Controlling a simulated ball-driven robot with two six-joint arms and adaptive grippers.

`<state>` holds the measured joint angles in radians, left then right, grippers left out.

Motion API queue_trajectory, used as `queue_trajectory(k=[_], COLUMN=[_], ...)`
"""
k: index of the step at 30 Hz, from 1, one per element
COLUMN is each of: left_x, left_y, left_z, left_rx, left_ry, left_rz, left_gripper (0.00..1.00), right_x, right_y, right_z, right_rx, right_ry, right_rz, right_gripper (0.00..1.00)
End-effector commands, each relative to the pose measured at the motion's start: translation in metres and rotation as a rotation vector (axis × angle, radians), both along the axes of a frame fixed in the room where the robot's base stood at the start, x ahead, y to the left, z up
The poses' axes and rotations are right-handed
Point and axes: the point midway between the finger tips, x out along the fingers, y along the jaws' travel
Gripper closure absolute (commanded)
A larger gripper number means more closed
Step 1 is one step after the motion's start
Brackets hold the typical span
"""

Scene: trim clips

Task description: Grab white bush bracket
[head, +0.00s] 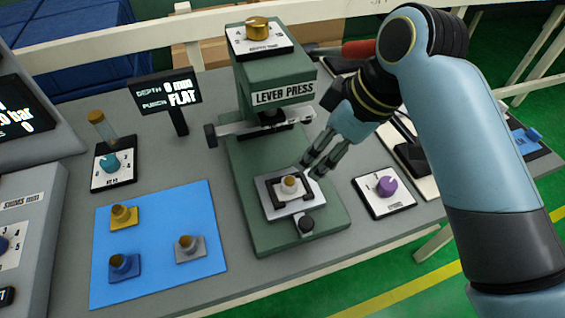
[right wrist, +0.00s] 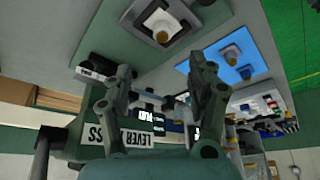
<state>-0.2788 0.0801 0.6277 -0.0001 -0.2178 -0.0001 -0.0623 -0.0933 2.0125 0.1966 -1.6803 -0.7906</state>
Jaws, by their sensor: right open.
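The white bush bracket (head: 290,185) sits in the dark-framed nest on the bed of the green lever press (head: 250,190), with a brass-coloured bush at its middle. It also shows at the top of the right wrist view (right wrist: 158,20). My right gripper (head: 311,168) is just above and to the right of the bracket in the head view, its fingers pointing down toward it. The fingers are spread and empty, and the right wrist view shows the gap between them (right wrist: 160,78). My left gripper is in neither view.
A blue mat (head: 160,285) at the left holds yellow (head: 124,217), blue (head: 124,266) and grey (head: 190,249) brackets. A purple-knob box (head: 385,190) stands right of the press.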

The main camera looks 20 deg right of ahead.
Motion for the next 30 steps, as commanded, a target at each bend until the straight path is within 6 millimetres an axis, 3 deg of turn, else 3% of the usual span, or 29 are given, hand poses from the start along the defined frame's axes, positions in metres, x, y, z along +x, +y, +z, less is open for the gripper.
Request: queue_trajectory(k=[5, 12, 16, 23, 30], left_x=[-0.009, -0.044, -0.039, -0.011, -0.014], left_y=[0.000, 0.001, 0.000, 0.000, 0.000], left_z=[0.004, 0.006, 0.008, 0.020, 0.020], left_rx=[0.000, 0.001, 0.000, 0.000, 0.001], left_ry=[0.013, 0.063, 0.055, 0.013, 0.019], left_rz=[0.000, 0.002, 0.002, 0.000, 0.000], left_gripper=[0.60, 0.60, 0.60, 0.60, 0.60], right_x=[0.005, 0.015, 0.017, 0.025, 0.028], right_y=[0.008, 0.018, 0.021, 0.033, 0.036], right_z=[-0.021, -0.056, -0.065, -0.095, -0.110], right_rx=[0.002, 0.000, 0.000, 0.001, 0.000], right_ry=[0.006, 0.003, 0.003, 0.002, 0.000], right_rz=[-0.001, 0.000, -0.001, 0.000, -0.001], right_gripper=[0.42, 0.42, 0.42, 0.42, 0.42])
